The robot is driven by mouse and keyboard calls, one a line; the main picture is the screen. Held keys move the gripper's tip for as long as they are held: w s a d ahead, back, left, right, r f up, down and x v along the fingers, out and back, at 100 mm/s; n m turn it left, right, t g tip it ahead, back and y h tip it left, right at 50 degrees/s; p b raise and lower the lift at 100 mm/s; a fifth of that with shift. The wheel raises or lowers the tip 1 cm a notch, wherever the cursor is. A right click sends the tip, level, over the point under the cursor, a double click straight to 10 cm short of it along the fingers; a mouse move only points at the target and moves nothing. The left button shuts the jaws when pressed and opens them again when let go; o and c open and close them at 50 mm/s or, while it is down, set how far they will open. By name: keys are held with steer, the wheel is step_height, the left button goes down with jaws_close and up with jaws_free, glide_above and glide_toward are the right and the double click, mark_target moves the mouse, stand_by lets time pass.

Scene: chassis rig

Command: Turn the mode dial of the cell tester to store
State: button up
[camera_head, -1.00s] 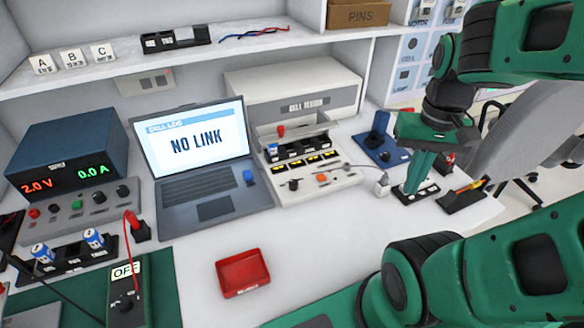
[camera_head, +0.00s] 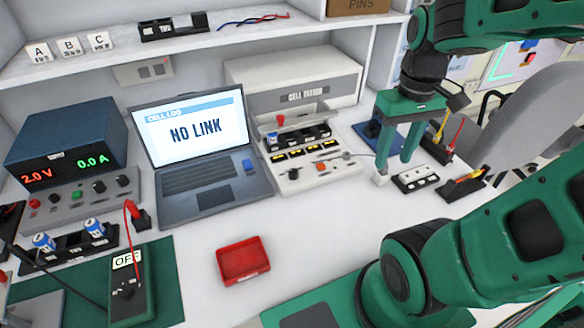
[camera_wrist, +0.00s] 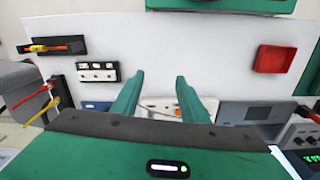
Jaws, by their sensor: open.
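The cell tester (camera_head: 292,83) is a pale box with a sloped front, standing right of the laptop. Its front panel carries cell slots, yellow-marked displays, an orange button (camera_head: 320,167) and a small black knob (camera_head: 293,173), which looks like the mode dial. The dial's setting is too small to read. My gripper (camera_head: 396,167) is open and empty, fingers pointing down, to the right of the tester and apart from it. In the wrist view, my gripper (camera_wrist: 160,78) has its fingers spread over the bench, with part of a pale device between them, mostly hidden.
A white socket block (camera_head: 415,178) and a tool tray (camera_head: 464,184) lie below and right of my gripper. A blue stand (camera_head: 366,133) is behind it. The laptop (camera_head: 200,150) reads NO LINK.

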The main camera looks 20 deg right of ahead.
steer(key=w+a+f+n, duration=0.1)
steer(key=w+a+n, duration=0.4)
steer(key=w+n, duration=0.4)
steer(key=n, duration=0.8)
glide_above(293, 170)
step_height(293, 170, down, 5)
step_height(293, 170, down, 10)
steer(key=shift+s, duration=0.1)
steer(key=shift+c, duration=0.6)
